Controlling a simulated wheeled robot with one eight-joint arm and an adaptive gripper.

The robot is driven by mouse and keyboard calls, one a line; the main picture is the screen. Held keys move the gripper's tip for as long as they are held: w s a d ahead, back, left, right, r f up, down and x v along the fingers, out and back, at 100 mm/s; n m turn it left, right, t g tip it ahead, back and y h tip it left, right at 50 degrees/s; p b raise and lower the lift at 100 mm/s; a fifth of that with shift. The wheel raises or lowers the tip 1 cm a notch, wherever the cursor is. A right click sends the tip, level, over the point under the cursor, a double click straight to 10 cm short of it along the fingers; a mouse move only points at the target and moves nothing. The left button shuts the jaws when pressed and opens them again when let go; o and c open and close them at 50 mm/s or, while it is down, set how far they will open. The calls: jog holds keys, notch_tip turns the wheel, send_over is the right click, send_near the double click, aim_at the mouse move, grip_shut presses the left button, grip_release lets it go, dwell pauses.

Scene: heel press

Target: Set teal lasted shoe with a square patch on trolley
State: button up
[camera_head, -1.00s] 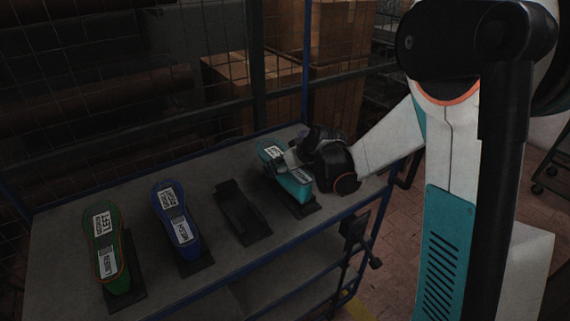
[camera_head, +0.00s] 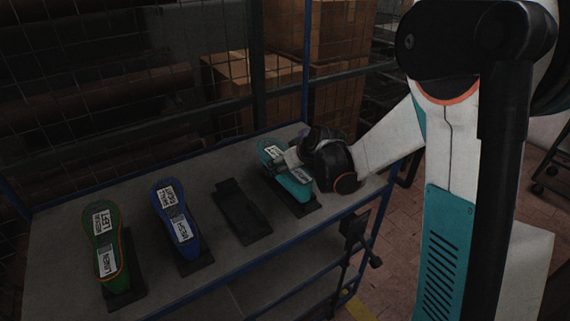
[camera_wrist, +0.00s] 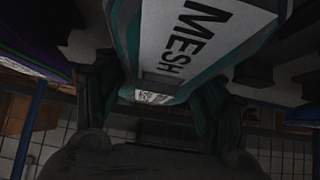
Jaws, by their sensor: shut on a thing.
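The teal lasted shoe (camera_head: 293,188) is at the right end of the trolley top (camera_head: 150,185), over a black cradle (camera_head: 309,207). It carries white labels on top. In the wrist view the teal shoe (camera_wrist: 195,50) fills the upper middle, with a label reading "MESH". My gripper (camera_head: 297,158) is shut on the shoe around its middle, reaching in from the right. In the wrist view its fingers lie on both sides of the shoe. Whether the shoe touches the cradle is hard to tell. No square patch can be made out.
A blue shoe (camera_head: 177,220) and a green shoe (camera_head: 104,250) sit on black cradles to the left. An empty black cradle (camera_head: 243,213) lies between the blue and teal shoes. A wire mesh fence (camera_head: 100,70) and cardboard boxes (camera_head: 255,85) stand behind the trolley.

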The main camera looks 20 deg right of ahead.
jog(key=shift+f, duration=0.3)
jog(key=o, duration=1.7)
jog(key=shift+o, duration=0.2)
jog(key=v, duration=1.2)
